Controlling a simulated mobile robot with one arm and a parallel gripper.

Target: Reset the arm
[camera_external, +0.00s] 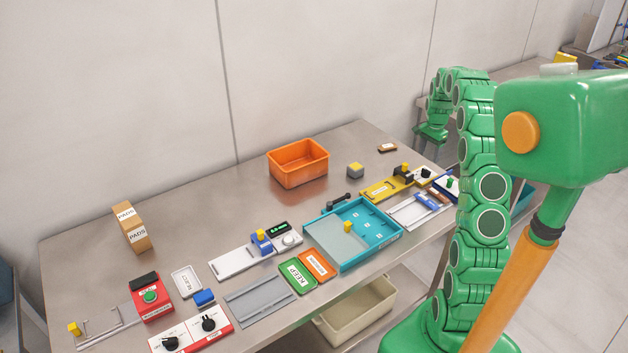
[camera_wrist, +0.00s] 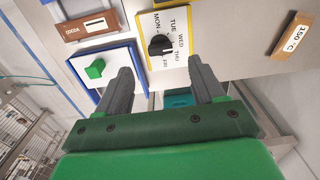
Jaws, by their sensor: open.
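My green arm (camera_external: 482,190) rises at the right of the external view and bends over at the top. My gripper (camera_external: 432,134) hangs above the far right end of the steel table. In the wrist view my gripper (camera_wrist: 162,85) has its two grey fingers spread apart, with nothing held between them. Beyond the fingers are a black weekday dial (camera_wrist: 160,45) on a white plate and a green knob (camera_wrist: 95,69) in a blue-edged frame. Both seem apart from the fingers.
The steel table (camera_external: 210,220) holds an orange bin (camera_external: 298,176), a teal tray (camera_external: 390,236), PADS boxes (camera_external: 138,237), a red button box (camera_external: 150,292) and several fixtures. A 150°C block (camera_wrist: 290,34) lies at the wrist view's right. The table's back left is mostly clear.

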